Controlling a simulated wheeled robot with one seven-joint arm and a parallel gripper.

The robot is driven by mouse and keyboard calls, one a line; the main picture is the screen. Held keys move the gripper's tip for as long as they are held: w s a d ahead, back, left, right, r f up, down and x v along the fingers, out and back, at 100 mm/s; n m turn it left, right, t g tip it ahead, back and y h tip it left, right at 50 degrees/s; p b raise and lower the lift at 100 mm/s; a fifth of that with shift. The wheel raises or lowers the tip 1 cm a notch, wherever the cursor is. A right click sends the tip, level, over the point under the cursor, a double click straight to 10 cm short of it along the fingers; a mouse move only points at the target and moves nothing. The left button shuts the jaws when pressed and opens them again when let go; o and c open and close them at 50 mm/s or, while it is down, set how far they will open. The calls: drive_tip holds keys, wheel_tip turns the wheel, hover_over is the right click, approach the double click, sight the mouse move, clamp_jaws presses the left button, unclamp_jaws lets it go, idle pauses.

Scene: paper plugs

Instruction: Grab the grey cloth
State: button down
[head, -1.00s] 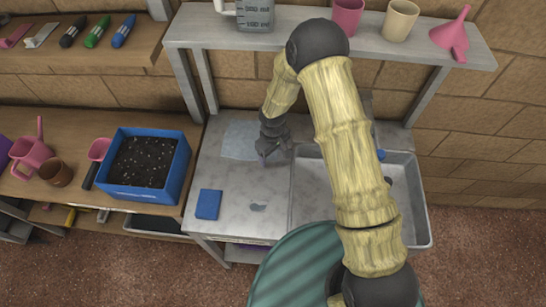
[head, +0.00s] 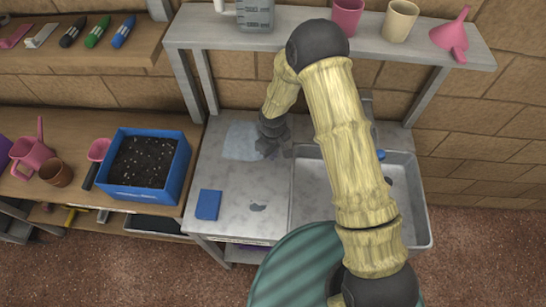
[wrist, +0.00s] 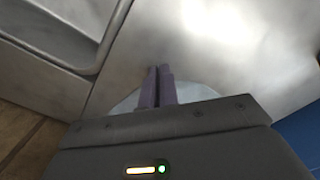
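The grey cloth (head: 240,141) is a pale blue-grey sheet lying flat on the metal counter below the shelf. My gripper (head: 268,150) is at the cloth's right edge in the head view, its fingertips hard to make out. In the wrist view the two purple-grey fingers of my gripper (wrist: 158,72) are close together, with hardly a gap. The pale cloth (wrist: 196,92) shows on both sides of them, partly hidden behind my gripper's body. No fold of cloth is visible between the fingers.
A metal sink (head: 415,215) lies right of the counter, partly behind my arm. A blue soil box (head: 180,172) stands left. A shelf (head: 205,35) overhangs the back.

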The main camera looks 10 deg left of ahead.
wheel_tip(320, 180, up, 12)
drive_tip(key=p, duration=0.7)
drive_tip(key=shift+p, duration=0.35)
wheel_tip(320, 180, up, 10)
drive_tip(key=p, duration=0.5)
drive_tip(key=shift+f+p, duration=0.25)
drive_tip(key=shift+p, duration=0.15)
